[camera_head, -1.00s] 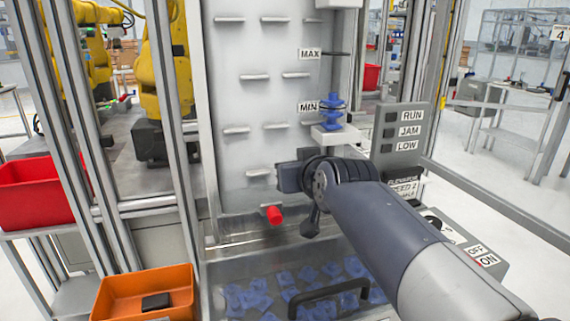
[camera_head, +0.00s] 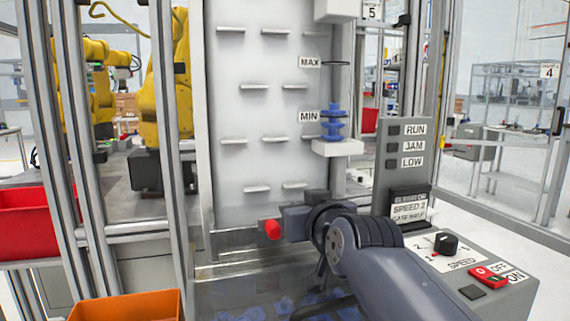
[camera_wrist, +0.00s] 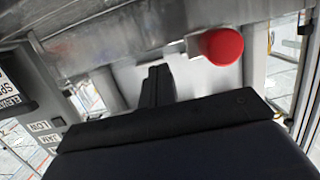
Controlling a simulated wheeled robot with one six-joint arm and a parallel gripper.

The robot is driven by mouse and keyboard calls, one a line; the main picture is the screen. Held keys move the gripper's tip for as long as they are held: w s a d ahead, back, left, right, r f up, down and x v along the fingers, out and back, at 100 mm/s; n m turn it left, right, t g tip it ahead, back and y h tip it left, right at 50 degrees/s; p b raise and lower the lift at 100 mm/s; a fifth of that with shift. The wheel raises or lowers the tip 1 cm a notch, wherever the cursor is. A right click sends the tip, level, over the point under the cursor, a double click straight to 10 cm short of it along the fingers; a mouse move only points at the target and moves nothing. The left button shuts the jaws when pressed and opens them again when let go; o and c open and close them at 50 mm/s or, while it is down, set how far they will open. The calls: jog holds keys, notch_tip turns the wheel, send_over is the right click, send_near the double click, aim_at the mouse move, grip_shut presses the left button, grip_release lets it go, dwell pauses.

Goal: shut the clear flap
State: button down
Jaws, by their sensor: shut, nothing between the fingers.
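The clear flap (camera_head: 225,297) is at the bottom of the head view, in front of the tall grey panel, with blue parts showing through it. Its dark handle (camera_head: 322,308) is low in that view and partly hidden by my arm. My gripper (camera_wrist: 157,82) is shut and empty in the wrist view. In the head view its dark body (camera_head: 294,222) is just right of a red knob (camera_head: 272,229), and its fingertips cannot be made out. In the wrist view the red knob (camera_wrist: 221,46) is up and right of the fingers, apart from them.
A control box with a speed dial (camera_head: 446,244) and a red OFF/ON switch (camera_head: 485,276) stands right of my arm. A sign post (camera_head: 403,155) rises behind it.

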jog(key=shift+f, duration=0.2)
dwell(0.5)
notch_tip(320, 180, up, 10)
jog(key=p, duration=0.3)
jog(key=shift+p, duration=0.4)
jog(key=shift+f+b, duration=1.7)
jog(key=shift+f, duration=3.05)
jog(key=shift+f, duration=0.1)
